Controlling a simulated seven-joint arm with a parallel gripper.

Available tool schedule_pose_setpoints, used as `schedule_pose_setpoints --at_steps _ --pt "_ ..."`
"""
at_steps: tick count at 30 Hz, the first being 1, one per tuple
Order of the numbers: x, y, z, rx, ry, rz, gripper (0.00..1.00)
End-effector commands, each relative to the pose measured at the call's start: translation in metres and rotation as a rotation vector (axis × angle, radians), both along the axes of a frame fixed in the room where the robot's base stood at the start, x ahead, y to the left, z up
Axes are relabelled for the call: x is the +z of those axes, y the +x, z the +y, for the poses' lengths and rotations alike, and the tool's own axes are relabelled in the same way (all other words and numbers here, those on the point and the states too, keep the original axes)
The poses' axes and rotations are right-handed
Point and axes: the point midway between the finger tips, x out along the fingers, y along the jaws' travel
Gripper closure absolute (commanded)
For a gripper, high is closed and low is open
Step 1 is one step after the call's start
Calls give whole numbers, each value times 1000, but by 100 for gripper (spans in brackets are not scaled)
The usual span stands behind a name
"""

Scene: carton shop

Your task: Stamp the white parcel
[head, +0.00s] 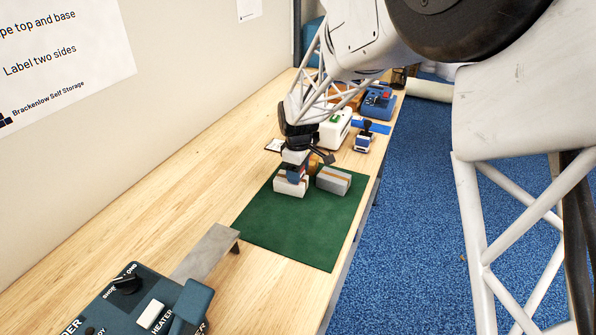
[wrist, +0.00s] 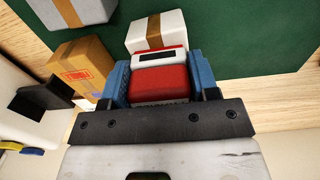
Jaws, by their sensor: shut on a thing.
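The white parcel (head: 291,187) with a brown tape strip sits on the green mat (head: 290,230); it also shows in the wrist view (wrist: 170,27), just beyond my fingertips. My gripper (head: 293,172) is shut on a red stamp (wrist: 158,82) with a white band and a dark window. In the head view the stamp is over the white parcel, partly hidden by my gripper. I cannot tell whether it touches the parcel's top. A grey parcel (head: 334,180) with brown tape lies to the right. A brown carton (wrist: 80,72) with a red mark stands close by.
A second stamp-like object (head: 364,138), dark and white, stands farther back near a blue strip. A white device (head: 335,129) and a blue machine (head: 378,103) are behind. A metal ledge (head: 208,252) and heater panel (head: 140,305) are in front. The near mat is clear.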

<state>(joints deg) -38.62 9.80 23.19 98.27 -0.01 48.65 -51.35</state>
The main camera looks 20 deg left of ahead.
Motion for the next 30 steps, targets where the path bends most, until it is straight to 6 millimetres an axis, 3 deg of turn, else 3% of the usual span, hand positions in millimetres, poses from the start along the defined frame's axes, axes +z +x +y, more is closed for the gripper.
schedule_pose_setpoints --at_steps 5,30 --pt "1 -1 -1 0 -3 3 60" --pt "50 0 0 0 0 0 60"
